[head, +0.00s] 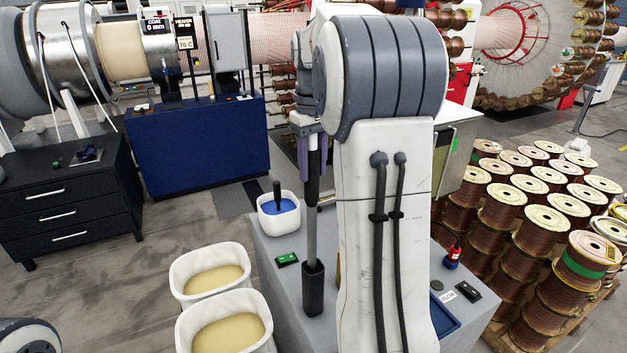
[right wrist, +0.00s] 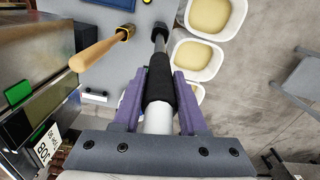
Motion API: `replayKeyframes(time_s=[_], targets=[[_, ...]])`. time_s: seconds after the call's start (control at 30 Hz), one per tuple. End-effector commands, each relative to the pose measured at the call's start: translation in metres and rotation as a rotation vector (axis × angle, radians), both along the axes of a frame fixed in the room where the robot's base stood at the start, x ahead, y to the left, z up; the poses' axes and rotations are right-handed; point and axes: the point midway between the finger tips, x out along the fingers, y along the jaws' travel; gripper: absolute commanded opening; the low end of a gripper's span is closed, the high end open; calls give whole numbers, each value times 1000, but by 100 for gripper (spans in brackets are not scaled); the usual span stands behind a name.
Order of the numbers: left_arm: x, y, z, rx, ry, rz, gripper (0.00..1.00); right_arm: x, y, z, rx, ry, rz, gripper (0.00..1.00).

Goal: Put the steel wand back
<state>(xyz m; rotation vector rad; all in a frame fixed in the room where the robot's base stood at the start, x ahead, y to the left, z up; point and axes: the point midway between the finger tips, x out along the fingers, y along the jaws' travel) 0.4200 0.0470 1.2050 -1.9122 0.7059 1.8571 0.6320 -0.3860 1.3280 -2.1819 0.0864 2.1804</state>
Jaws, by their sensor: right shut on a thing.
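The steel wand (head: 312,225) has a bare metal shaft and a black grip. It stands nearly upright in the head view, left of my right arm. My right gripper (head: 312,165), with purple fingers, is shut on the black grip, which also shows between the fingers (right wrist: 160,88) in the right wrist view. The shaft's lower end meets the top of a black upright holder (head: 313,290) on the grey bench. It appears to be inside the holder, but I cannot tell how deep. My left gripper is out of view.
On the grey bench (head: 275,260) stands a white pot (head: 278,222) with blue contents and a black-handled tool. A wooden-handled tool (right wrist: 98,50) lies near the wand. Two white bins (head: 210,278) stand left of the bench. Stacked copper spools (head: 520,225) fill the right side.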

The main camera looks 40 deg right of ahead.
Motion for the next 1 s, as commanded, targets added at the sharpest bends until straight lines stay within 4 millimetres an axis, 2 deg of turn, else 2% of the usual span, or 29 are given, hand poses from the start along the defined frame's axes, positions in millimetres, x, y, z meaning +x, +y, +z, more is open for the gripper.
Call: replayKeyframes(time_s=[0.3, 0.67, 0.7, 0.77, 0.8, 1.0], targets=[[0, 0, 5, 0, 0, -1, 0, 0, 0, -35, 0, 0, 0, 0], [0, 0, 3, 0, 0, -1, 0, 0, 0, -39, -1, -2, 0, 0], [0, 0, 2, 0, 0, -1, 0, 0, 0, -41, 0, 1, 0, 46], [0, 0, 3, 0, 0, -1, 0, 0, 0, -40, 0, 0, 0, 68], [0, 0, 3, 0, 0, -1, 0, 0, 0, -40, 0, 1, 0, 72], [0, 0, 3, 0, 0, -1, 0, 0, 0, -40, 0, 1, 0, 72]])
